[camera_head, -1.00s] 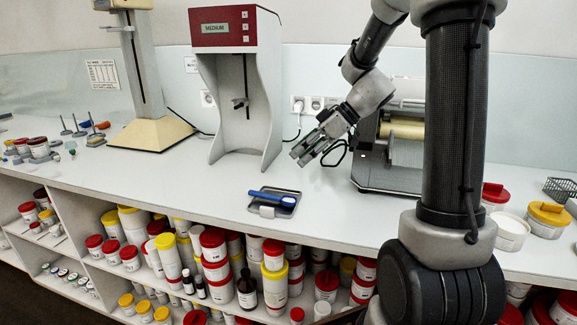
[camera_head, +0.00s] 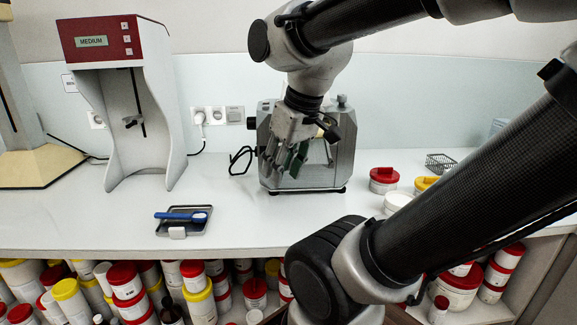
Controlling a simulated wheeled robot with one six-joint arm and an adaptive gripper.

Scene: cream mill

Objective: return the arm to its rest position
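My arm reaches in from the right and bends over the counter. My gripper (camera_head: 285,164) hangs from it with its fingers pointing down, in front of the grey mill machine (camera_head: 323,172). The fingers stand apart and nothing shows between them, so it looks open and empty. The gripper hides part of the mill's front. Whether it touches the mill cannot be told from this view.
A small dark tray (camera_head: 163,226) with a blue spoon (camera_head: 182,216) lies near the counter's front edge. The red-topped MEDIUM machine (camera_head: 101,42) stands at left. Lidded tubs (camera_head: 384,181) and a wire basket (camera_head: 440,163) stand at right. Jars fill the shelves below.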

